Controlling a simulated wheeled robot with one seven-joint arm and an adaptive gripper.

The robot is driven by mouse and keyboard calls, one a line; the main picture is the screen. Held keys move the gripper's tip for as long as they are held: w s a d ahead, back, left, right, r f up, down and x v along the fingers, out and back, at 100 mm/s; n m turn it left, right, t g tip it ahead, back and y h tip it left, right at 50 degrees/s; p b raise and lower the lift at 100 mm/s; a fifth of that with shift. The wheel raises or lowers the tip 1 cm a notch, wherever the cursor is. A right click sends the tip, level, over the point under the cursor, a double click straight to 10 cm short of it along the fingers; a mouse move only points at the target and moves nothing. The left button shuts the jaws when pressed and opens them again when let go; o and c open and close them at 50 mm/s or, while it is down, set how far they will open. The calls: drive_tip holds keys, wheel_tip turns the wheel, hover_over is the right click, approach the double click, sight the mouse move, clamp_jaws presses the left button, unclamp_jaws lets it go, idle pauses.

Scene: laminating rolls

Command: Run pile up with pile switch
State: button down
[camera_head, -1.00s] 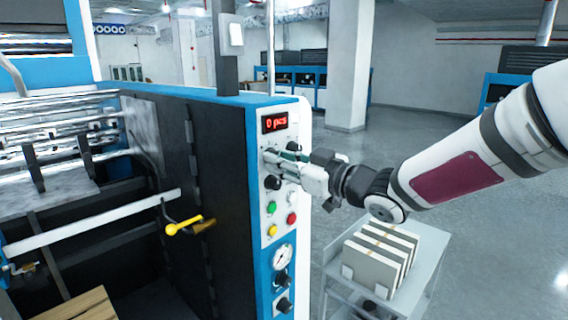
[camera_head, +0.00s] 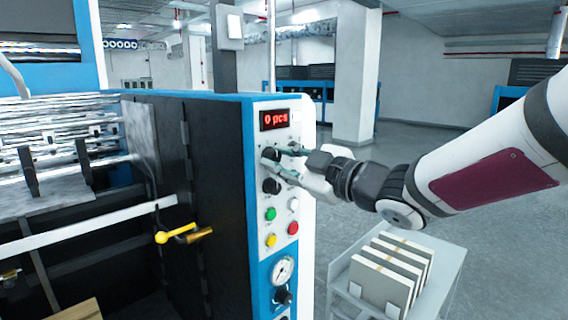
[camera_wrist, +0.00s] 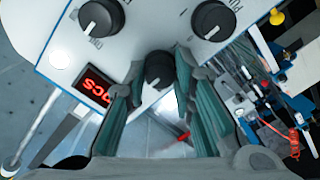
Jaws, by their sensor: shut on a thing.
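The control panel (camera_head: 302,215) of the machine carries several black knobs below a red display (camera_head: 274,119) that reads "0 pcs". My gripper (camera_head: 277,161) reaches in from the right. Its fingers are shut around a black knob (camera_head: 268,154) just below the display. In the wrist view, my gripper (camera_wrist: 155,85) has its two green-lined fingers on either side of this knob (camera_wrist: 157,72). The display (camera_wrist: 97,90) lies beside it. Labels on the panel are only partly legible, and none can be read at the held knob.
Another black knob (camera_head: 271,185) sits lower, above green (camera_head: 271,214), white, yellow and red buttons and a gauge (camera_head: 283,269). A yellow-handled lever (camera_head: 178,233) sticks out at the left. A cart (camera_head: 448,285) with upright slabs (camera_head: 389,270) stands at lower right.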

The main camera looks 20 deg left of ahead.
drive_tip(key=shift+r, duration=0.1)
drive_tip(key=c, duration=1.3)
unclamp_jaws()
drive_tip(key=shift+c, duration=0.2)
drive_tip(key=v, duration=1.2)
